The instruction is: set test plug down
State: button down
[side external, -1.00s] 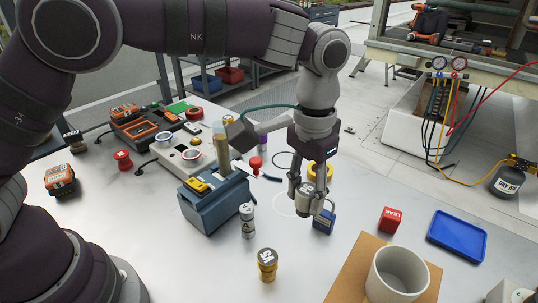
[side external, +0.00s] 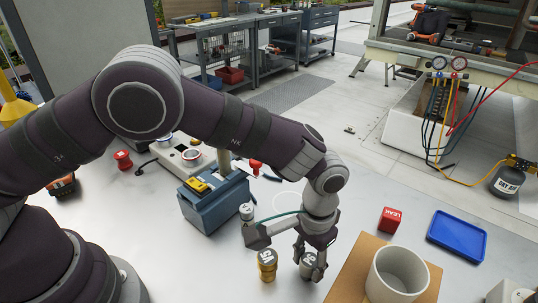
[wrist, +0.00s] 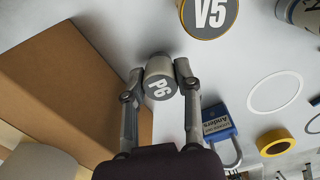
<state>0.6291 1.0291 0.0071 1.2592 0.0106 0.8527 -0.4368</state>
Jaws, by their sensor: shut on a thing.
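The test plug is a small grey cylinder marked P6 (side external: 309,259). It also shows in the wrist view (wrist: 159,88), between the fingertips. My gripper (side external: 311,257) is shut on it, low over the metal table just left of the brown board. I cannot tell whether its base touches the table. A brass cylinder marked V5 (side external: 267,265) stands just to the left of the plug, apart from it; it also shows in the wrist view (wrist: 212,12).
The brown board (side external: 345,280) bears a white cup (side external: 397,275). A red LEAK block (side external: 391,219) and blue tray (side external: 457,236) lie behind. The blue padlock (wrist: 218,127), yellow tape roll (wrist: 275,142) and white ring (wrist: 275,92) lie right of the plug in the wrist view.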

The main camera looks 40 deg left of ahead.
aim_at(309, 259)
jog(key=c, duration=0.8)
grip_release()
notch_tip(309, 259, up, 12)
jog(key=s+a+r+t, duration=0.2)
jog(key=s+a+r, duration=0.1)
jog(key=a, duration=0.5)
jog(key=s+a+r+n+t, duration=0.1)
jog(key=s+a+r+t, duration=0.1)
jog(key=a+r, duration=0.4)
jog(key=shift+s+a+n+h, duration=0.3)
jog(key=shift+s+a, duration=0.25)
jog(key=shift+a, duration=0.5)
jog(key=shift+o, duration=0.5)
jog(key=shift+n+t, duration=0.3)
jog(key=shift+t, duration=0.5)
jog(key=s+a, duration=0.1)
jog(key=s+a+f, duration=0.1)
jog(key=s, duration=0.1)
jog(key=s+a, duration=0.1)
jog(key=shift+s+a+f, duration=0.15)
jog(key=shift+a+f, duration=0.05)
jog(key=shift+f, duration=0.15)
